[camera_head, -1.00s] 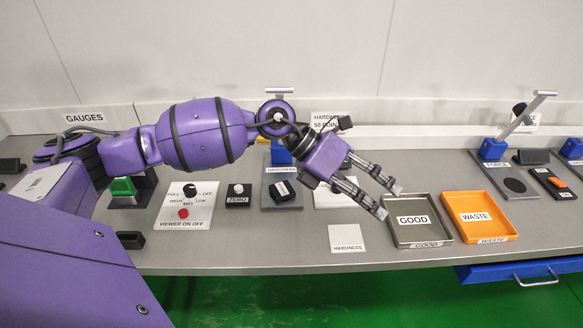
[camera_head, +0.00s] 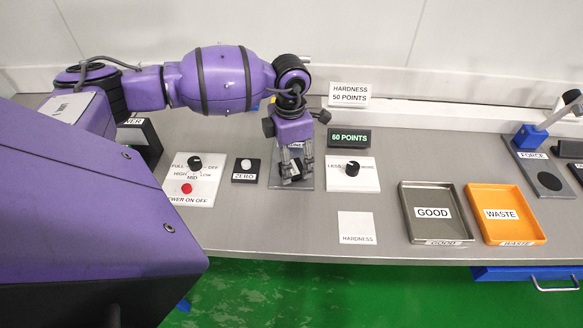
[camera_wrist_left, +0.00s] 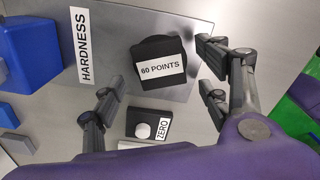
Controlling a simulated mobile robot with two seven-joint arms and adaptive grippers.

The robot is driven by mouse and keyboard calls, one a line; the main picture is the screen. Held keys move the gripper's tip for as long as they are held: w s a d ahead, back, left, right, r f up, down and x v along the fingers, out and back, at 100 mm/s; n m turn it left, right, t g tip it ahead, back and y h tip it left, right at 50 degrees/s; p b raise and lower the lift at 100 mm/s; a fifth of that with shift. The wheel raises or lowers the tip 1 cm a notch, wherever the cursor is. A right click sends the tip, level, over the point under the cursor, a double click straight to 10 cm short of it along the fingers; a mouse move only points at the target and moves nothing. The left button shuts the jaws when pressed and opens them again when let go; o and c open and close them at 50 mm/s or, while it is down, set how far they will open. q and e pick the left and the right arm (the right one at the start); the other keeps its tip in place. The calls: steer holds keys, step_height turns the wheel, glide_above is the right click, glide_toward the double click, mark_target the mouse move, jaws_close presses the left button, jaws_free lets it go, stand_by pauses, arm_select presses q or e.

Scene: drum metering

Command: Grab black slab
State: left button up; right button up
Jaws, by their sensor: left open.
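The black slab (camera_wrist_left: 152,50), a dark block with a white "60 POINTS" label, lies on the grey plate (camera_wrist_left: 190,20) of the hardness gauge. In the head view the slab (camera_head: 289,170) is partly hidden by my left gripper (camera_head: 297,168). My left gripper is open and points down over the plate. In the left wrist view its fingers (camera_wrist_left: 160,82) are spread to either side, with the slab between and a little beyond them. I cannot tell whether they touch it. My right gripper is not in view.
The zero button block (camera_head: 245,170) and switch panel (camera_head: 196,180) stand left of the gauge. A knob panel (camera_head: 352,174) and "60 POINTS" display (camera_head: 349,138) stand right. A grey GOOD tray (camera_head: 408,213) and orange WASTE tray (camera_head: 477,215) are farther right.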

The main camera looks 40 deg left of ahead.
arm_select(q)
steer(key=shift+f, duration=0.75)
steer(key=c, duration=1.4)
steer(key=shift+o, duration=0.2)
steer(key=shift+r, duration=0.1)
